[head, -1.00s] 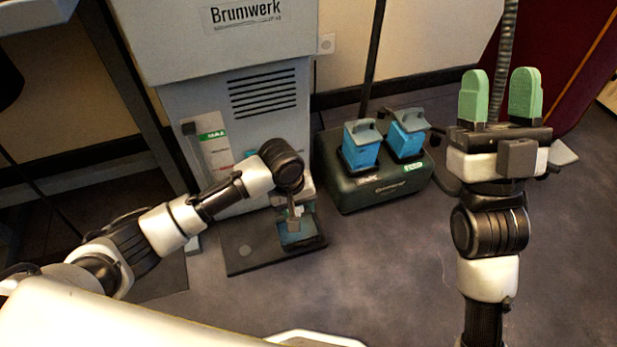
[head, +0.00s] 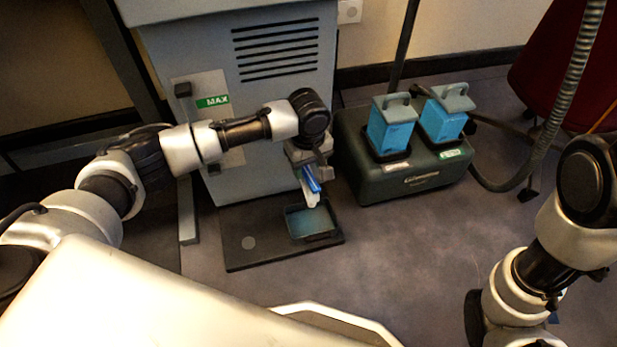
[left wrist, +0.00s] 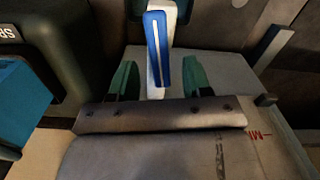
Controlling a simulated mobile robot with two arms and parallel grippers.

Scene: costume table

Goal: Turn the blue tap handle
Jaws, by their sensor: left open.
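The blue tap handle (head: 311,179) is a small blue lever on a white part, low at the front of the grey machine (head: 262,92). In the left wrist view the blue handle (left wrist: 157,48) stands roughly upright, with a pale stripe along it. My left gripper (left wrist: 162,70) is open; its green fingers are apart, one on each side of the handle's line. I cannot tell whether they touch it. In the head view my left wrist hides most of the tap area. My right arm (head: 560,230) is at the right edge, its gripper out of frame.
A blue-bottomed tray (head: 330,234) sits under the tap on a dark base plate (head: 240,258). A dark green charger (head: 365,180) holding two blue batteries stands to the right. The floor in front is clear.

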